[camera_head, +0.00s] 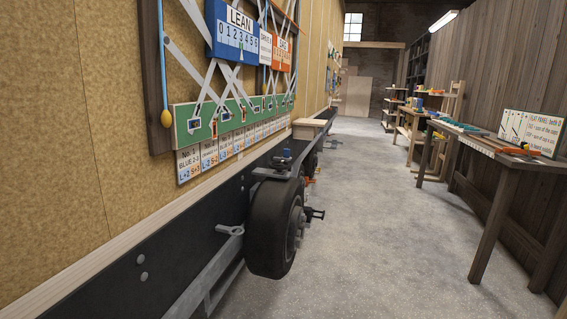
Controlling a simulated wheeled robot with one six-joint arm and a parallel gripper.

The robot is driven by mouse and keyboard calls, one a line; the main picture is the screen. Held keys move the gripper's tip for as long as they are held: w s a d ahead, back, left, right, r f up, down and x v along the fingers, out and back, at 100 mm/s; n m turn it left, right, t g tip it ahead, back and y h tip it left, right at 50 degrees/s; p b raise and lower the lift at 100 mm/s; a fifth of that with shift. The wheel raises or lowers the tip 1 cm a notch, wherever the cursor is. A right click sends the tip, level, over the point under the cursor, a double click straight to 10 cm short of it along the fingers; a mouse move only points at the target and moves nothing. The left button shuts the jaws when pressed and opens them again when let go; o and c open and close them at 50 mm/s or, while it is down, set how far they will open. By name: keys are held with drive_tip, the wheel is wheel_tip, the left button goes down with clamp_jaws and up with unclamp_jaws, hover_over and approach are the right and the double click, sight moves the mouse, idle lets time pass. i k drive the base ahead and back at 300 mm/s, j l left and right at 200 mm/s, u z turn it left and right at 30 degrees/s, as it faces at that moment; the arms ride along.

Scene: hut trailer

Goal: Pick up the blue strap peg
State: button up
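I cannot single out the blue strap peg for certain. A green strip (212,121) on the trailer wall at the left holds a row of small pegs or slots, where white straps (197,92) end. A small bluish spot (194,124) shows at its near end, too small to tell its shape. A separate small blue piece (285,153) sits on a dark fitting above the wheel; I cannot tell what it is. My gripper does not show in this view.
A black wheel (268,230) and metal bracket (229,231) stick out below the wall. A blue LEAN board (232,32) and an orange board (281,52) hang above. Wooden benches (509,156) line the right side. The concrete floor (372,215) between is clear.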

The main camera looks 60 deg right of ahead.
sight(286, 154)
drive_tip(key=z, duration=1.7)
drive_tip(key=i+l+u, duration=0.4)
drive_tip(key=i+l, duration=0.65)
drive_tip(key=i, duration=0.55)
drive_tip(key=i+l+u, duration=0.35)
drive_tip(key=i+l, duration=1.05)
drive_tip(key=l, duration=0.1)
